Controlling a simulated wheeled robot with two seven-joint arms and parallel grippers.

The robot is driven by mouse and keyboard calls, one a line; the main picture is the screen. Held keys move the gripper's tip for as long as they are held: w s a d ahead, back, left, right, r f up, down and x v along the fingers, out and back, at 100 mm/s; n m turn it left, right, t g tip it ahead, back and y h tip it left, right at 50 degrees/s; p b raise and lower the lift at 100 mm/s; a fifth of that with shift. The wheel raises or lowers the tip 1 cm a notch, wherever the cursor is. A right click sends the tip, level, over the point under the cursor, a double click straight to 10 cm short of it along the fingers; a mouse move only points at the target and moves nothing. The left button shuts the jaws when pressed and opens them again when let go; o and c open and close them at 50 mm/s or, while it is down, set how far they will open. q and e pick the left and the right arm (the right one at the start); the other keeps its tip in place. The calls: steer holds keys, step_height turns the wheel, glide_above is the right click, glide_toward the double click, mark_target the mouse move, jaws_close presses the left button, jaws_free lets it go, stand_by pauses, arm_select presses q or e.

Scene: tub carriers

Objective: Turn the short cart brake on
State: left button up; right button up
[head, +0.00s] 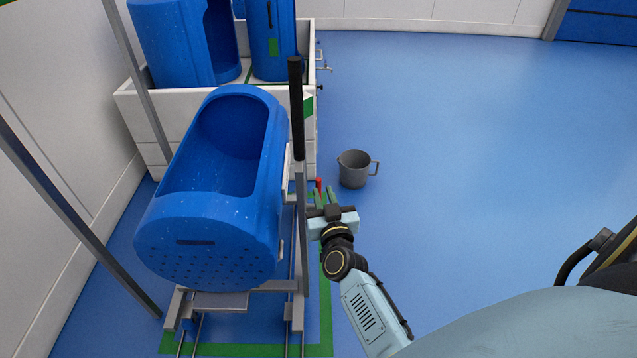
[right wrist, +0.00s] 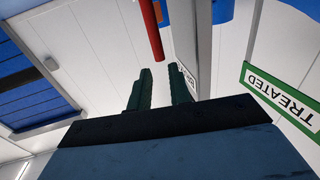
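A blue tub (head: 215,215) with a cut-out top lies tilted on a grey metal cart (head: 220,302) in the head view. A red-tipped lever (head: 319,186) stands at the cart's right side; a red bar (right wrist: 151,28) shows in the right wrist view. A taller upright lever with a black grip (head: 296,105) rises beside the tub. My right gripper (head: 328,194) is at the cart's right side, close to the red lever. Its fingers (right wrist: 160,88) are apart with nothing between them; the red bar's end appears just beyond the fingertips. I cannot tell whether they touch. My left gripper is out of view.
A white walled stand (head: 128,100) with more blue tubs is behind the cart. A grey mug-shaped bucket (head: 354,169) stands on the floor nearby. A green TREATED sign (right wrist: 281,98) shows in the wrist view. The blue floor (head: 470,150) to the right is clear.

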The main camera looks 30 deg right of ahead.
mark_target(319, 182)
steer(key=b+x, duration=0.1)
steer(key=x, duration=0.4)
steer(key=shift+w+f, duration=0.1)
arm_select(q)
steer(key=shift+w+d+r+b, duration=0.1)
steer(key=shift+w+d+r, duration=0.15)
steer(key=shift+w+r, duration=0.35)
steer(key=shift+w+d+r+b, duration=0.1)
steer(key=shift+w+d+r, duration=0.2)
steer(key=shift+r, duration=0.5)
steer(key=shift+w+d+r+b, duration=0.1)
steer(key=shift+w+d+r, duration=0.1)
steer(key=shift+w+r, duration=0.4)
arm_select(e)
steer(key=shift+w+d, duration=0.25)
steer(key=shift+w, duration=0.3)
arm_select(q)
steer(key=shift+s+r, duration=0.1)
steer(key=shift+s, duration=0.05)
arm_select(e)
steer(key=shift+c, duration=0.2)
jaws_close()
